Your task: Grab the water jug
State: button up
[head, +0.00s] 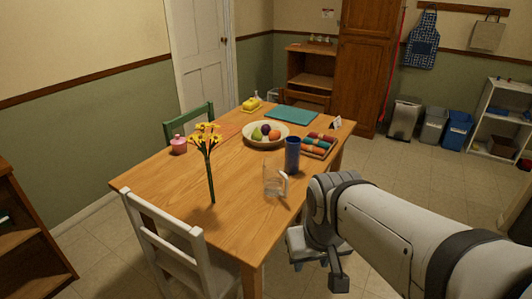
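A clear glass water jug (275,181) with a handle stands upright on the wooden table (237,221), near its right edge. It looks empty, though the clear glass makes this hard to tell. My gripper (318,270) is at the lower middle right, off the table's right side and nearer to me than the jug. Its two fingers point down and stand apart, with nothing seen between them. It does not touch the jug.
A dark blue tumbler (292,155) stands close behind the jug. Beyond are a fruit bowl (264,143) and a tray of rolled cloths (320,145). A vase of yellow flowers (207,150) stands left. A white chair (172,251) is at the front.

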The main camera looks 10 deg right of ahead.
aim_at(274, 175)
jog(key=u, duration=3.25)
jog(key=k, duration=1.4)
jog(key=z, duration=1.65)
jog(key=i, duration=0.6)
